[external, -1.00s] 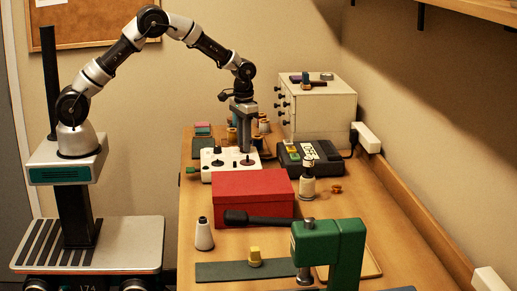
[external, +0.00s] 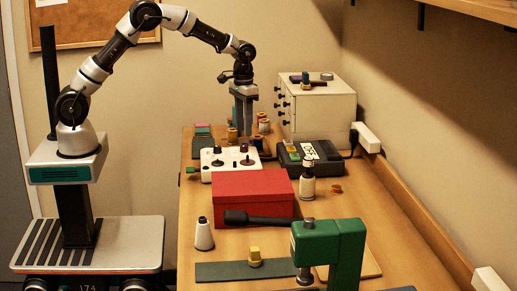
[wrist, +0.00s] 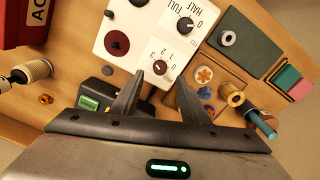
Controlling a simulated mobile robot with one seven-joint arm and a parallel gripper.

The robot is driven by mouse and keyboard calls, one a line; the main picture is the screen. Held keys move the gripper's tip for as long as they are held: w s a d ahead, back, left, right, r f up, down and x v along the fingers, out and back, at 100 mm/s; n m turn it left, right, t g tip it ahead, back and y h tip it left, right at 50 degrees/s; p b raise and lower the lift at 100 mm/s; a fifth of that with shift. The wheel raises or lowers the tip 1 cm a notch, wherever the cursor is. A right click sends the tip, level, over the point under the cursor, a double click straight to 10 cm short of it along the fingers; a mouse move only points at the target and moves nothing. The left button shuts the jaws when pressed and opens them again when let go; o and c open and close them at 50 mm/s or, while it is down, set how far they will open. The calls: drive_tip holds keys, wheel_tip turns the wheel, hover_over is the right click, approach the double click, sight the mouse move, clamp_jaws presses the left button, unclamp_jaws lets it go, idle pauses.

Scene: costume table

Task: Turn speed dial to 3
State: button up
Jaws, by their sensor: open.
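A white control box (external: 213,174) stands on the table below my gripper; its panel (wrist: 148,31) fills the top middle of the wrist view. A small dark dial (wrist: 160,67) with numbers around it, including 2 and 3, sits near the panel's edge. Its exact pointer setting is too small to read. My gripper (external: 243,122) is open and empty, raised above the box. In the wrist view, the numbered dial appears between my fingertips (wrist: 159,78), apart from them.
Another dial (wrist: 186,24) has HALF and FULL marks. A maroon knob (wrist: 117,43) is on the same panel. A red box (external: 250,198) stands in front, a black device (external: 309,157) to the right, and several spools (wrist: 231,96) are close behind.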

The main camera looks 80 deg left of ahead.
sight(244, 146)
wheel_tip(244, 146, up, 11)
drive_tip(key=shift+r+p, duration=0.2)
drive_tip(key=shift+p, duration=0.1)
drive_tip(key=s+d+r+m+t+p, duration=0.1)
drive_tip(key=s+d+r+t, duration=0.1)
drive_tip(key=s+d+r, duration=0.35)
drive_tip(key=s+d+r+m+t+p, duration=0.1)
drive_tip(key=s+d+r+p, duration=0.1)
drive_tip(key=s+r, duration=0.65)
drive_tip(key=s+d+f+m+t, duration=0.1)
drive_tip(key=s+d, duration=0.1)
drive_tip(key=s, duration=0.6)
drive_tip(key=s+d+f+m+t+p, duration=0.1)
drive_tip(key=s+d+f, duration=0.1)
drive_tip(key=s, duration=0.6)
drive_tip(key=shift+s+t, duration=0.2)
drive_tip(key=shift+t, duration=0.1)
drive_tip(key=shift+c, duration=0.2)
